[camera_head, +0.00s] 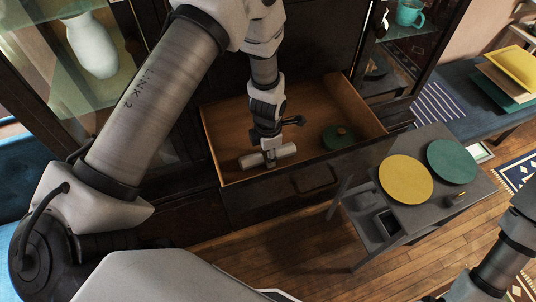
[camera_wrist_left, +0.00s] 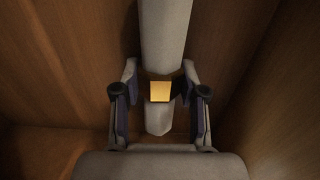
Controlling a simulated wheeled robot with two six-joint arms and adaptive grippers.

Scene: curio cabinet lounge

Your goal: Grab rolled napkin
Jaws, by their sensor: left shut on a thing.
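The rolled napkin (camera_head: 286,151) is a pale grey-white roll in the open wooden drawer, near its front left part. In the left wrist view the rolled napkin (camera_wrist_left: 165,38) runs lengthwise between the fingers, with a dark band and a square gold clasp around it. My left gripper (camera_head: 268,156) reaches down into the drawer and is shut on the napkin. In the wrist view the fingers of my left gripper (camera_wrist_left: 160,92) stand on both sides of the roll at the band. Whether the napkin touches the drawer floor is unclear. My right gripper is out of view.
The drawer (camera_head: 225,125) has raised walls around the napkin. A green round object (camera_head: 338,140) with a small knob lies in it to the right. A grey side table (camera_head: 400,219) with yellow (camera_head: 405,179) and green (camera_head: 451,161) discs stands to the right. Glass cabinet shelves hold a white vase (camera_head: 92,45).

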